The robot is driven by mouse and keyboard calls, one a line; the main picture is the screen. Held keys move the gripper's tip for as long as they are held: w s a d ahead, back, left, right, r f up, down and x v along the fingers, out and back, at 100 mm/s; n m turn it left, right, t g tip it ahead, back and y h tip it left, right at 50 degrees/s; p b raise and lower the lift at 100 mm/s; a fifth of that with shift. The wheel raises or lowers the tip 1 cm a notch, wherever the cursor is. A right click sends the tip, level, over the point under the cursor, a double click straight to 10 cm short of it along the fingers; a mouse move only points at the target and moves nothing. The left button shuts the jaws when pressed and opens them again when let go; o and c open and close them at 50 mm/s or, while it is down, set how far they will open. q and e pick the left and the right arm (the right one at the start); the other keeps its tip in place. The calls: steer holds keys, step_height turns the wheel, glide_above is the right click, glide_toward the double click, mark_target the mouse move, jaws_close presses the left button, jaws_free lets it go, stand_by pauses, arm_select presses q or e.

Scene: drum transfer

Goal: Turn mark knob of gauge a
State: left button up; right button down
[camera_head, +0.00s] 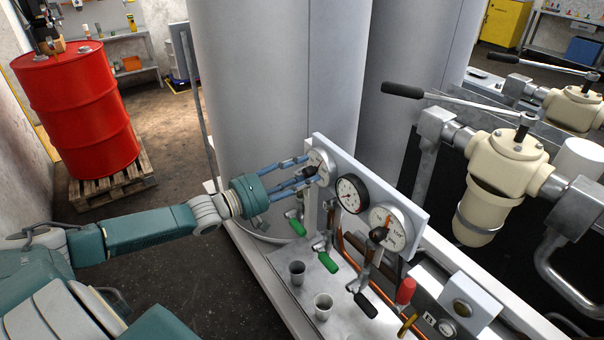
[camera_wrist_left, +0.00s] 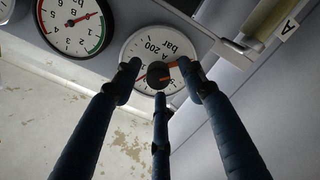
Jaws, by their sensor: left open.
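Gauge a (camera_head: 321,160) is the leftmost round white dial on the grey panel, partly hidden by my fingers. In the left wrist view the gauge (camera_wrist_left: 152,42) reads "A 200 bar". Its dark centre knob (camera_wrist_left: 157,71) carries an orange-red pointer. My left gripper (camera_head: 309,168) reaches it from the left, fingers pointing at the dial face. In the left wrist view its three blue fingers (camera_wrist_left: 160,73) are spread around the knob, one on each side and one below. Whether they touch it is unclear. My right gripper is not in view.
The middle gauge (camera_head: 350,194) and right gauge (camera_head: 388,228) sit beside it on the panel (camera_head: 372,178). Green-handled valves (camera_head: 297,227) and two metal cups (camera_head: 297,272) are below. Large grey tanks (camera_head: 275,80) stand behind. A red drum (camera_head: 77,108) stands on a pallet at left.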

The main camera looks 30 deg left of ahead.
arm_select(q)
steer(key=shift+c, duration=0.7)
jaws_close()
steer(key=shift+r, duration=0.1)
